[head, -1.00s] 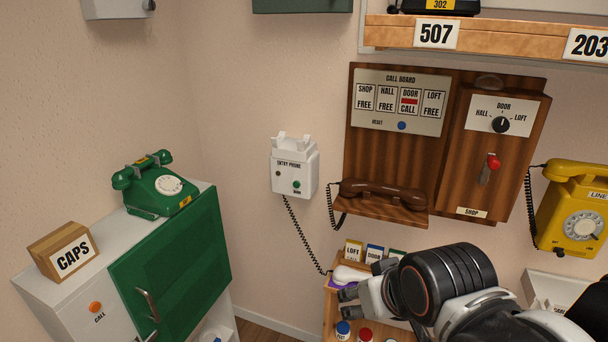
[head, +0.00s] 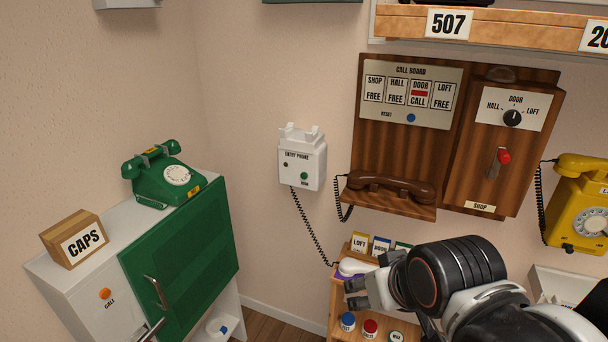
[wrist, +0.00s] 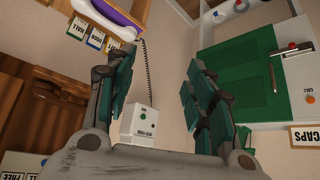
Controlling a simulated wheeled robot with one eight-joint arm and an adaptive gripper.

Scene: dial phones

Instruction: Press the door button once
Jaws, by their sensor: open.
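The white entry phone box (head: 302,160) is on the wall near the corner. Its small green button (head: 304,176) is at the lower right of its face, with a tiny label below that is hard to read. The hook on top is empty. In the wrist view the entry phone (wrist: 140,121) appears upside down between my fingers, with the green button (wrist: 142,116) visible. My gripper (head: 353,294) is open and empty, below and right of the entry phone in the head view, apart from it.
A white handset (head: 352,267) lies on the wooden shelf below, joined to the phone by a black cord. The wooden call board (head: 408,140) with a brown handset is to the right; its DOOR tag reads CALL. A green telephone (head: 163,178) stands on the cabinet at left.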

